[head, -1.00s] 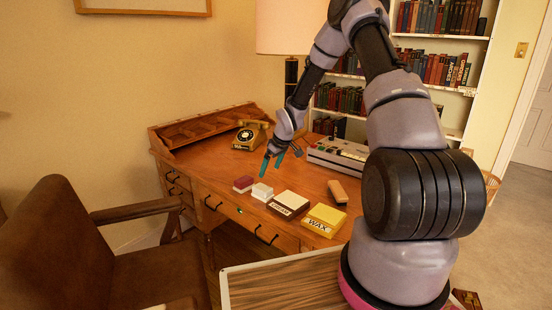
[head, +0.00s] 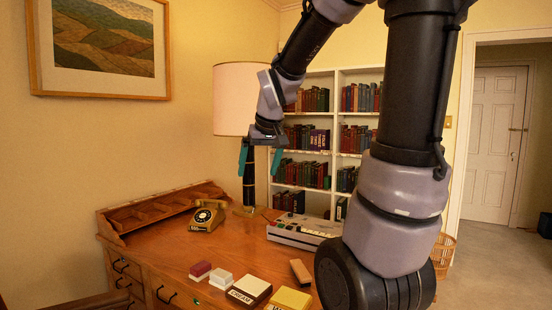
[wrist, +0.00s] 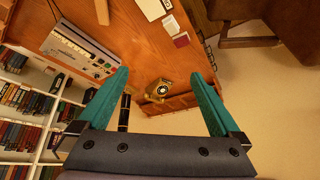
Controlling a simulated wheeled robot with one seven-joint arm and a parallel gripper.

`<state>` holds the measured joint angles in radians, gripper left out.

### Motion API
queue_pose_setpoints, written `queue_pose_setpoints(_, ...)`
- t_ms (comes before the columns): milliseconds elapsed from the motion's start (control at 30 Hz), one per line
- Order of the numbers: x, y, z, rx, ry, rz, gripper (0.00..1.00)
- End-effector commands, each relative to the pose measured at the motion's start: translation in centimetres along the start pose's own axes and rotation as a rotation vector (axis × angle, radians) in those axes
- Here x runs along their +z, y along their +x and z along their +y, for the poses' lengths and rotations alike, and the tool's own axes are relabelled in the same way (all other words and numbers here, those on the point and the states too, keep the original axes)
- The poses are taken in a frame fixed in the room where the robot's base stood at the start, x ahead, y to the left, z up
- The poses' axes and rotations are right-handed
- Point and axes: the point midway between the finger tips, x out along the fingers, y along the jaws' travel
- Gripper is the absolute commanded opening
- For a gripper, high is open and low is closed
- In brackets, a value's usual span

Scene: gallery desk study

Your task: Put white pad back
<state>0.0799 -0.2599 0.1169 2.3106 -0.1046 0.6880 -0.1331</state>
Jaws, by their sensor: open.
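The small white pad (head: 221,279) lies on the wooden desk (head: 180,250), between a small dark red pad (head: 200,269) and a larger dark brown and white block labelled CREAM (head: 250,289). The white pad also shows near the top of the wrist view (wrist: 170,25). My gripper (head: 260,163) is raised high above the desk, in front of the lamp in the head view. Its two teal fingers are apart with nothing between them, and it touches none of the pads.
A yellow block (head: 290,299), cut off at the frame's bottom, and a tan block (head: 300,271) lie right of the pads. A grey machine (head: 300,231), a gold telephone (head: 207,216) and a lamp (head: 240,98) stand farther back. The desk's middle is clear.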

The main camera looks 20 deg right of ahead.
Motion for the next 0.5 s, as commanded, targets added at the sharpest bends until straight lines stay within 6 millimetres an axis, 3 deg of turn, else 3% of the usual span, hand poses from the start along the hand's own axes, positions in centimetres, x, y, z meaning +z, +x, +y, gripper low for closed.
queue_pose_setpoints(33,1.4,-2.4,-0.1,-0.012,0.048,0.026,1.0)
queue_pose_setpoints(200,6.1,-7.7,-0.4,-0.077,0.205,0.066,1.0)
queue_pose_setpoints(333,8.9,-9.9,-0.7,-0.127,0.287,0.081,1.0)
queue_pose_setpoints(500,10.6,-11.0,-0.9,-0.162,0.336,0.087,1.0)
